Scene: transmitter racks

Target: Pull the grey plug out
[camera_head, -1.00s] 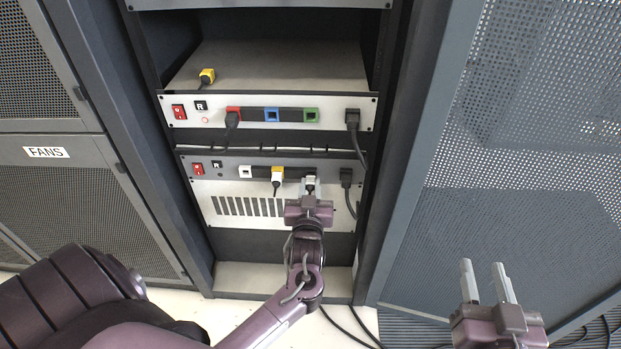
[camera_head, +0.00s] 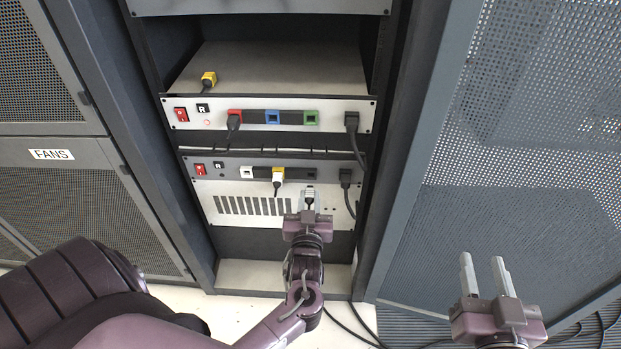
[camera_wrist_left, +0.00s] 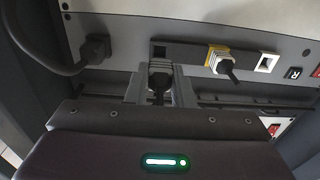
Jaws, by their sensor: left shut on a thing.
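My left gripper (camera_head: 309,200) is shut on the grey plug (camera_head: 309,192), in front of the lower rack unit (camera_head: 255,205). The plug is mostly hidden between the fingers. In the left wrist view, the plug (camera_wrist_left: 159,75) shows between the fingers, with a dark cable end towards me. It sits below the dark socket strip (camera_wrist_left: 190,54) and looks apart from it, with a grey socket (camera_wrist_left: 159,52) visible above it. My right gripper (camera_head: 485,276) is open and empty at the lower right, away from the rack.
A white-and-yellow plug (camera_head: 278,179) sits in the same strip, left of my left gripper. A black power plug (camera_head: 345,178) and its cable are close on the right. The upper unit (camera_head: 190,116) holds a red-socket plug. A perforated door (camera_head: 520,150) stands at right.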

